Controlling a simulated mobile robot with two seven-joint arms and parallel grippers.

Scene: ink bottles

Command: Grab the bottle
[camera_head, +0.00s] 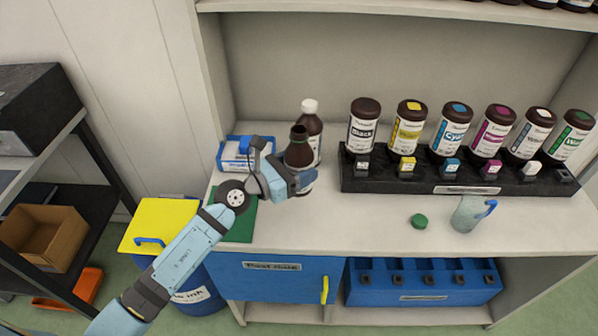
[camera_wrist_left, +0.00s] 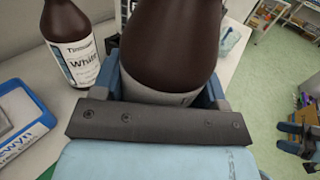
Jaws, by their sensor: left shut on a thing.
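An uncapped dark brown bottle (camera_head: 299,152) with a pale lower part stands out in front of a second brown bottle. My left gripper (camera_head: 292,182) is shut around its lower part. In the left wrist view the held bottle (camera_wrist_left: 172,45) is upright between the blue fingers, its top out of frame. The second bottle (camera_head: 311,122) has a white cap and stands close behind. In the left wrist view this second bottle (camera_wrist_left: 72,42) shows a "White" label. What seems to be my right gripper (camera_wrist_left: 300,140) shows small at the wrist view's right edge, its jaws unclear.
A black rack (camera_head: 400,184) holds several labelled ink bottles at the right. A green cap (camera_head: 419,221) and a pitcher (camera_head: 466,214) stand on the counter. A green mat (camera_head: 240,226) and a blue-white box (camera_head: 233,162) lie left. The front middle counter is clear.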

